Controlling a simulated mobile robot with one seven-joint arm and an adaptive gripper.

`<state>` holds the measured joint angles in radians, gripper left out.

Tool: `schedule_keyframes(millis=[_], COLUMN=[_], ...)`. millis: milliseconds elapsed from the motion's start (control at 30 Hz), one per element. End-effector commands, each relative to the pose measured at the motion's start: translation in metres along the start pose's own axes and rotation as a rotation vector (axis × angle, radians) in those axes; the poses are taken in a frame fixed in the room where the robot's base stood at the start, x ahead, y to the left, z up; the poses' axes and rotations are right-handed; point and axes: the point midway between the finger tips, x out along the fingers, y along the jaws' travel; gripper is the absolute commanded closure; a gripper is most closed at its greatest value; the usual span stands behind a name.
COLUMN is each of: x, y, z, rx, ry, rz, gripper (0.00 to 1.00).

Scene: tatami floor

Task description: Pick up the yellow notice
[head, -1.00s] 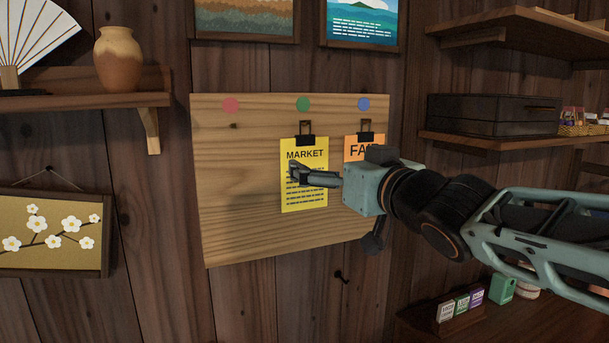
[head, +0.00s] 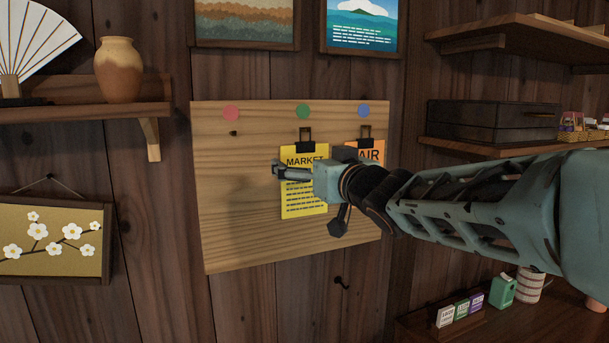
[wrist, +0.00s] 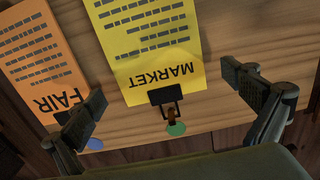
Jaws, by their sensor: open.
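The yellow notice (head: 304,200), headed MARKET, hangs from a black clip (head: 305,147) on the wooden board. My gripper (head: 277,169) is in front of its upper left part, and my wrist hides some of the heading and text. In the wrist view the yellow notice (wrist: 155,45) appears upside down, its clip (wrist: 168,97) between the two spread fingers. My gripper (wrist: 165,103) is open and empty there. The left finger overlaps the orange FAIR notice (wrist: 40,65); the right finger is beside the yellow notice's edge. I cannot tell the gap to the board.
The orange notice (head: 372,153) hangs just right of the yellow one, partly behind my arm. The board (head: 235,220) has red, green and blue dots along its top. A shelf with a vase (head: 119,70) is at left; shelves with a dark box (head: 492,120) are at right.

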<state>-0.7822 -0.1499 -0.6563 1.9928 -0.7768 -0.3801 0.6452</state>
Motion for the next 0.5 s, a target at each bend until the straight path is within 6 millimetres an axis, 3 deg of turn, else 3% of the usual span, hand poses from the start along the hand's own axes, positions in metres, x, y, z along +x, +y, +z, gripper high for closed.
schedule_keyframes(millis=[133, 400, 500], x=[0.0105, 0.0122, 0.0122], y=[-0.0005, -0.0002, -0.0003], z=[-0.0004, -0.0004, -0.0004], rx=[0.0, 0.0, 0.0], ry=[0.0, 0.001, 0.001], rz=[0.0, 0.0, 0.0], gripper=[0.0, 0.0, 0.09])
